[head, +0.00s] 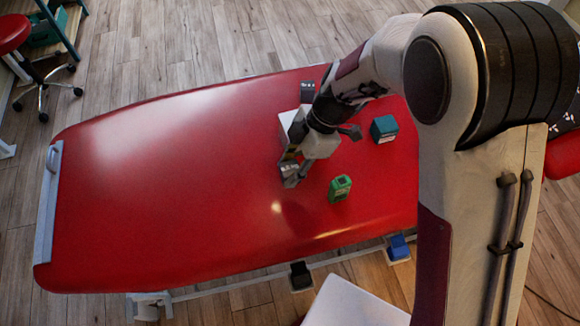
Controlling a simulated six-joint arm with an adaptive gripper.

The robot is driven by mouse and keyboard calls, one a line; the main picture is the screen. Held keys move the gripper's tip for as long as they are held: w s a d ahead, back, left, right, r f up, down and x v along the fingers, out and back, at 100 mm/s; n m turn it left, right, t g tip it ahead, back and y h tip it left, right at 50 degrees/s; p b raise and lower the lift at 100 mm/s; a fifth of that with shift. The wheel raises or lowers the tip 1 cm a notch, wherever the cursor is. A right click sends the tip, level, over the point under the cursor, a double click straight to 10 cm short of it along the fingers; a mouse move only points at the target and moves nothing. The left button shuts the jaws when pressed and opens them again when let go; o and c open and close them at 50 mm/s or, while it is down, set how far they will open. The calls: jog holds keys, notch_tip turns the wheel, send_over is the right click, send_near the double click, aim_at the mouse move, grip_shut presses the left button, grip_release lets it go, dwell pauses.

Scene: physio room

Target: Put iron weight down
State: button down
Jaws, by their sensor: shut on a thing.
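My gripper (291,174) is over the middle right of the red treatment table (150,190), pointing down and to the left. It is shut on a small dark grey block, which looks like the iron weight (288,167). The fingers and wrist hide much of the weight. The weight is low over the red top; I cannot tell whether it touches it.
A white box (289,121) is partly behind my gripper, with a dark block (307,91) beyond. A teal box (384,128) and a green object (340,188) stand to the right. The table's left half is clear. A stool (14,34) is far left.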

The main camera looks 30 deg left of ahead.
jog(key=shift+w, duration=0.1)
dwell(0.3)
jog(key=shift+w+d, duration=0.35)
jog(key=w+d+r+m+t, duration=0.2)
jog(key=w+d+m, duration=0.2)
jog(key=w, duration=0.6)
jog(key=w+d+r+m+t, duration=0.2)
jog(key=w+d+m, duration=0.3)
jog(key=w+m, duration=0.3)
jog(key=w+d+r+m+t, duration=0.2)
jog(key=w+d+m, duration=0.2)
jog(key=w, duration=0.8)
jog(key=shift+w+d+r+m+t, duration=0.2)
jog(key=shift+r+m+t, duration=0.1)
jog(key=shift+m, duration=0.7)
jog(key=shift+f, duration=3.15)
